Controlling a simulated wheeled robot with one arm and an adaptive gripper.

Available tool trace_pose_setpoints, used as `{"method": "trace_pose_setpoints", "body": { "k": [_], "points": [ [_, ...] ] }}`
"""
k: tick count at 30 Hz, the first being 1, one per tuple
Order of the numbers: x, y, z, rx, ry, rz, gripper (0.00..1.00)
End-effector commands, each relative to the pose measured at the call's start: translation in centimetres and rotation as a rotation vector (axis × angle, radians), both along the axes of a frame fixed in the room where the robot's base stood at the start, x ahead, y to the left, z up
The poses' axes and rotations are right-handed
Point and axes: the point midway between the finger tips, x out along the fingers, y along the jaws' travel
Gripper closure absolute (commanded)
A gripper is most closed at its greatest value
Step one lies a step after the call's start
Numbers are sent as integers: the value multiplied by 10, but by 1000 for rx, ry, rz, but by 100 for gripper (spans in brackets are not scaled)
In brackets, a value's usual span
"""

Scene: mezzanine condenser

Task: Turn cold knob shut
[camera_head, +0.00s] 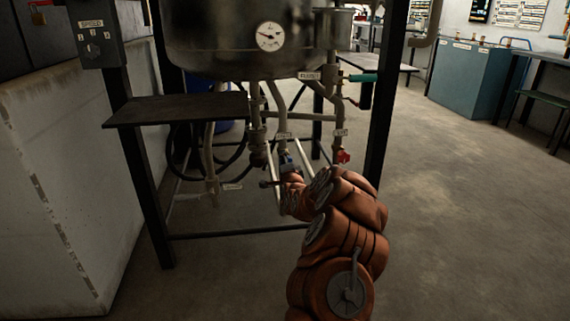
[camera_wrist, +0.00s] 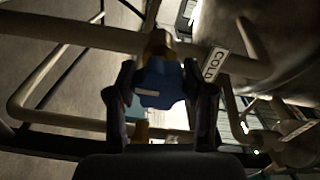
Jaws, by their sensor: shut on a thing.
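The cold knob (camera_wrist: 160,85) is blue and sits on a brass valve body in the wrist view, beside a white tag reading COLD (camera_wrist: 215,63). In the head view the blue knob (camera_head: 286,158) shows small below the vessel, just beyond my gripper. My gripper (camera_wrist: 160,92) has one finger on each side of the blue knob and is shut on it. In the head view my gripper (camera_head: 278,175) is partly hidden by my own arm.
A steel vessel (camera_head: 220,40) with a round gauge (camera_head: 270,36) hangs above the pipes. A red valve handle (camera_head: 344,156) and a green one (camera_head: 362,78) are to the right. A dark frame post (camera_head: 385,110) stands close to my arm. The floor at right is clear.

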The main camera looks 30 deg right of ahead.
Motion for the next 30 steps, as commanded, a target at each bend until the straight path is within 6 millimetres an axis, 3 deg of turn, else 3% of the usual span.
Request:
{"method": "trace_pose_setpoints", "body": {
  "k": [7,8,15,30],
  "points": [
    [0,0,0,1,-1,-1,83],
    [0,0,0,1,-1,-1,46],
    [0,0,0,0,0,0,23],
    [-8,3,0,2,3,0,23]
  ]
}}
